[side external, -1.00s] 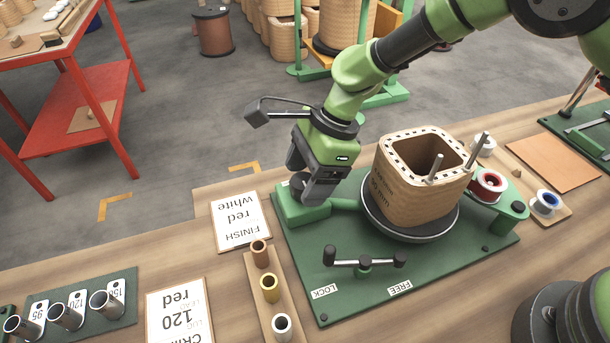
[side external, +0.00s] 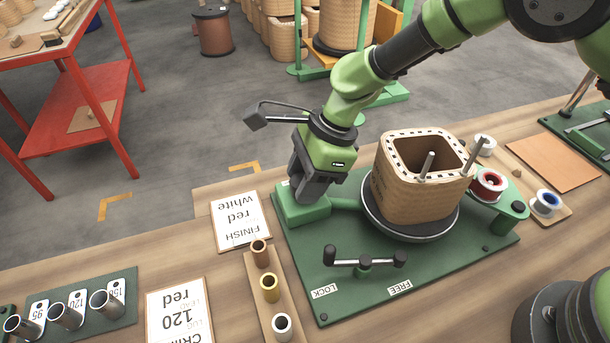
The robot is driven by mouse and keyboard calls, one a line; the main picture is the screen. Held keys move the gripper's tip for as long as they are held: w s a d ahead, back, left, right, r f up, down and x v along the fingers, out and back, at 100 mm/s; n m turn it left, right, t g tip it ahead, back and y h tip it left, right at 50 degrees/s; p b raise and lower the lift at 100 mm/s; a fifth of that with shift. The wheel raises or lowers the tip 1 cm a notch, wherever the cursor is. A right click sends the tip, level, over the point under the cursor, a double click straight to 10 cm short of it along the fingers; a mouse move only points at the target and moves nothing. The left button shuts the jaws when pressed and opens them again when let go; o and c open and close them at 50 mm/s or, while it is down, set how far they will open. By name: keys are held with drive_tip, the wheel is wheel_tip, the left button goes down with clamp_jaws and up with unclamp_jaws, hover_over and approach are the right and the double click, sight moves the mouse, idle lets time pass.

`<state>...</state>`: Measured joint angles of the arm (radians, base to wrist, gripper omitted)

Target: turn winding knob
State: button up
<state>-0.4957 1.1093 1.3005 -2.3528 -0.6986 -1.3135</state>
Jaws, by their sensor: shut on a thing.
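My gripper (side external: 312,196) points down over the green block (side external: 303,213) at the left of the green base plate (side external: 296,262). It is shut on the winding knob, which its fingers and body hide. The wooden-brown coil (side external: 413,195) with a dotted top rim stands upright on the dark round turntable (side external: 409,229), to the right of my gripper. Metal pins rise at the coil's top right. The black-ended lock lever (side external: 364,267) lies across the front of the plate, between the LOCK (side external: 325,291) and FREE (side external: 400,288) labels.
Red (side external: 489,184) and blue (side external: 546,203) wire spools stand right of the coil. A brown sheet (side external: 555,162) lies at the far right.

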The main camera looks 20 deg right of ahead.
drive_tip(key=m, duration=0.2)
drive_tip(key=m+t, duration=0.1)
drive_tip(key=m, duration=0.1)
drive_tip(key=shift+s+m+t+h, duration=0.1)
drive_tip(key=shift+m+t+h, duration=0.5)
drive_tip(key=shift+m+t, duration=0.3)
drive_tip(key=shift+m, duration=1.1)
drive_tip(key=o, duration=0.9)
drive_tip(key=v, duration=1)
drive_tip(key=shift+a, duration=0.15)
